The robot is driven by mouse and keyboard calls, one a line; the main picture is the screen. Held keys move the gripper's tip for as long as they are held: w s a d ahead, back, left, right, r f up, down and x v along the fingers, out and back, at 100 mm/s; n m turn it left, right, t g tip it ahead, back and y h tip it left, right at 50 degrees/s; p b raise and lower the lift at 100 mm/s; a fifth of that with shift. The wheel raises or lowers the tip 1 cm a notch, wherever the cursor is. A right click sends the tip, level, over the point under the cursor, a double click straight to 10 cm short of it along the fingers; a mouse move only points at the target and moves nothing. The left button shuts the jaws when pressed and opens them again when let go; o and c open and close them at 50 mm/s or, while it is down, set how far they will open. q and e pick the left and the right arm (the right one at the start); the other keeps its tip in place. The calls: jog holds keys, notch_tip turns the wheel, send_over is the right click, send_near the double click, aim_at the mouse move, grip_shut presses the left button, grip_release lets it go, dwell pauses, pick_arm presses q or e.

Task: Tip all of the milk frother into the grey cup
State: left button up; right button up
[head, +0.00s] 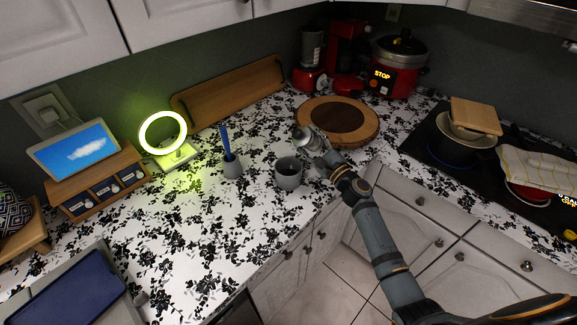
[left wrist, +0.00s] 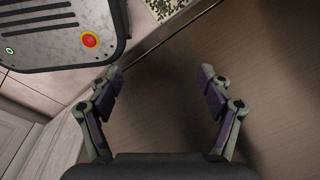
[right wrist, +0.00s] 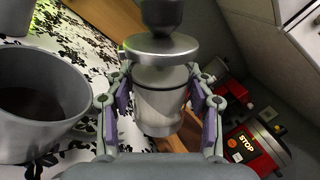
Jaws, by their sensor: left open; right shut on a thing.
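The silver milk frother (head: 302,135) is in my right gripper (head: 318,150), above the counter just behind and right of the grey cup. In the right wrist view the frother (right wrist: 160,108) sits between both fingers, with a wide metal rim and a dark grey top part. I cannot tell its exact tilt or see its contents. The grey cup (head: 289,178) stands upright on the counter, apart from the frother. Its open, dark inside shows in the right wrist view, where the cup (right wrist: 40,130) is at left. My left gripper (left wrist: 161,78) is open and empty.
A grey holder with a blue brush (head: 231,166) stands left of the cup. A round wooden board (head: 365,131) lies behind the right gripper. A lit ring lamp (head: 163,132) and a small drawer box with a tablet (head: 105,185) are farther left.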

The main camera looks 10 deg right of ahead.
jog(key=shift+f+n+y, duration=0.3)
jog(key=shift+n+y, duration=0.1)
jog(key=shift+n, duration=0.7)
jog(key=shift+s+a+r+n+y, duration=0.1)
jog(key=shift+r+n+y, duration=0.35)
jog(key=shift+n, duration=0.85)
